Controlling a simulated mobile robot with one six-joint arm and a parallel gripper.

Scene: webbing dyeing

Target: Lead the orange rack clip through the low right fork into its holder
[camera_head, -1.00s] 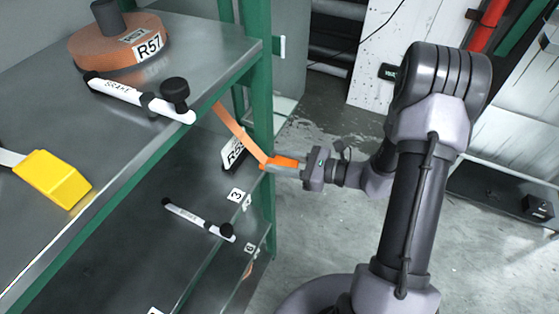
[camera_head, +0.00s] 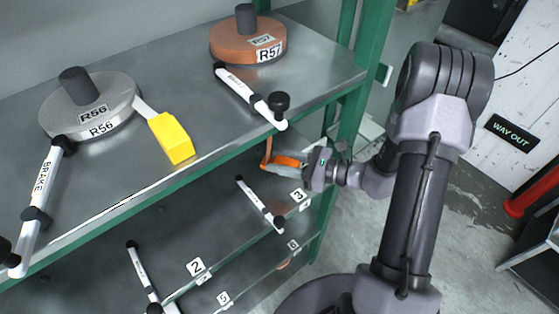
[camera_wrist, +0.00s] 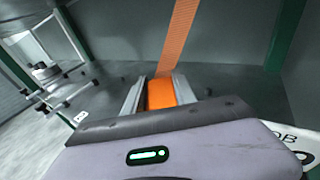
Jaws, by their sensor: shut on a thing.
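My gripper (camera_head: 287,166) is shut on the orange rack clip (camera_head: 284,160), in front of the shelf rack at its right end, below the top shelf's edge. In the wrist view the orange clip (camera_wrist: 161,93) sits between the two jaw plates. An orange webbing strap (camera_wrist: 182,35) runs up and away from it; in the head view a short piece of the strap (camera_head: 268,147) rises from the clip towards the top shelf. The orange reel R57 (camera_head: 247,40) stands on the top shelf. I cannot make out the low right fork or the holder.
The green-edged rack has a grey reel R56 (camera_head: 87,102), a yellow clip (camera_head: 171,137) and white brake bars (camera_head: 250,94) on its top shelf. Lower shelves carry number tags (camera_head: 299,195) and more bars (camera_head: 260,204). A green post (camera_head: 355,110) stands at the rack's right end. Open floor lies right.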

